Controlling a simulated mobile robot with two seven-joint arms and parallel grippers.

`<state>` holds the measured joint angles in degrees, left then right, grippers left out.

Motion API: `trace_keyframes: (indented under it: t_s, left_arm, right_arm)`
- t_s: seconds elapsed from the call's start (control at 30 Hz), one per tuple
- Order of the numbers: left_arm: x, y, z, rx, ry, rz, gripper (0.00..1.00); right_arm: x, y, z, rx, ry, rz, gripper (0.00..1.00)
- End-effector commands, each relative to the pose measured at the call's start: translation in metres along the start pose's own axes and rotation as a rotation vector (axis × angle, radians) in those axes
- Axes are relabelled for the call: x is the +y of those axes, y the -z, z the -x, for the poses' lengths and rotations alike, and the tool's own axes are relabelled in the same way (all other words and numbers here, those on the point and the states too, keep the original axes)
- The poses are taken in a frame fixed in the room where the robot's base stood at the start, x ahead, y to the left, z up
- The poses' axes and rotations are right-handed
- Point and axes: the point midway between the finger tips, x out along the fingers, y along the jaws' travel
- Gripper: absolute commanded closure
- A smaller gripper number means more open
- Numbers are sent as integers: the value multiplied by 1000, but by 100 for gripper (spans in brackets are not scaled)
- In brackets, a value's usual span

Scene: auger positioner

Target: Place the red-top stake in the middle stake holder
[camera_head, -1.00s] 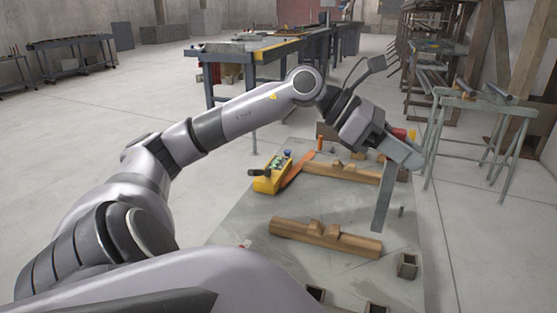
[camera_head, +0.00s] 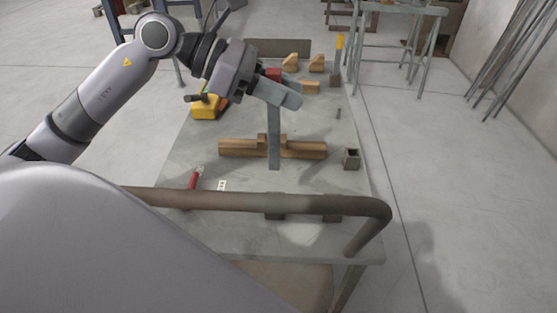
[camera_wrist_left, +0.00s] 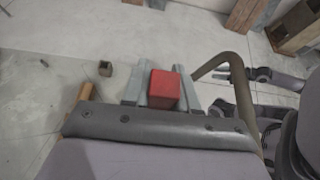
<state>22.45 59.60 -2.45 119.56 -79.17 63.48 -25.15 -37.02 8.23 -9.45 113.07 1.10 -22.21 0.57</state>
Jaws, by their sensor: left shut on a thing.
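My left gripper (camera_head: 275,90) is shut on the red-top stake (camera_head: 274,140), a grey flat bar hanging upright below the fingers. Its red top (camera_head: 273,74) shows at the gripper, and in the left wrist view the red block (camera_wrist_left: 163,90) sits between the two fingers. The stake hangs in front of the near wooden block, its lower end over the table.
The rusty brown rail (camera_head: 270,201) crosses the near edge of the grey table (camera_head: 205,150). A notched wooden block (camera_head: 235,148) lies mid-table.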

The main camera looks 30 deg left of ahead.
Motion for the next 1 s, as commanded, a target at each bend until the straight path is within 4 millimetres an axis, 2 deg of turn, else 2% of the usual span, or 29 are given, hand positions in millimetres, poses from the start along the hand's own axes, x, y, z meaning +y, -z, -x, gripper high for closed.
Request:
trace_keyframes:
  t_s: [0.3, 0.4, 0.63, 0.83, 1.0]
  left_arm:
    - [0, 66, -32, -3, 1, 6, 100]
    - [0, 83, -40, -4, 0, 3, 100]
    - [0, 101, -49, -4, 0, 0, 100]
    - [0, 128, -62, -3, -1, 2, 100]
    - [0, 134, -65, -3, -2, -3, 100]
  right_arm:
    - [-1, 0, -2, 3, 2, -2, 57]
    - [-1, 0, -2, 4, 4, -3, 57]
    - [-3, 1, -2, 6, 8, -3, 57]
    - [-4, 0, -3, 6, 9, -4, 57]
    - [-4, 1, -3, 5, 9, -4, 57]
